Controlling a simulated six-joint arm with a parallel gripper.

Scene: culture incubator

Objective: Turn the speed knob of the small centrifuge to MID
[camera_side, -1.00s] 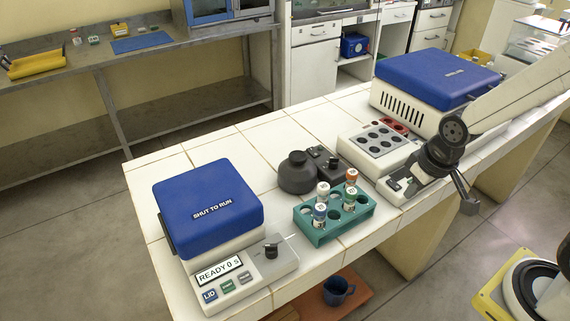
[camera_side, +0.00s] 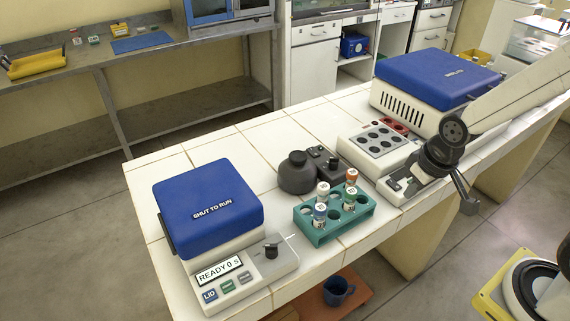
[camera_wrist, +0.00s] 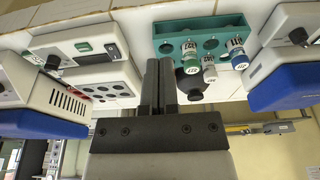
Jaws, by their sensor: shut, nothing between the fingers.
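The small centrifuge (camera_side: 240,245) stands at the near left end of the white tiled bench in the side view. Its blue lid (camera_side: 208,198) is down and reads "SHUT TO RUN". Its display (camera_side: 219,270) reads "READY 0 S". The black speed knob (camera_side: 272,248) sits on the front panel, right of the display; its setting is too small to read. Part of this centrifuge also shows at the right of the wrist view (camera_wrist: 287,92). My gripper (camera_side: 468,206) is shut and empty, past the bench's front edge, well right of the knob. Its fingers show in the wrist view (camera_wrist: 160,66).
A teal rack (camera_side: 318,238) with several capped vials stands between knob and gripper. Behind it are a dark round device (camera_side: 297,174) and a grey block with wells (camera_side: 378,139). A larger blue-lidded machine (camera_side: 437,78) stands at the far right.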

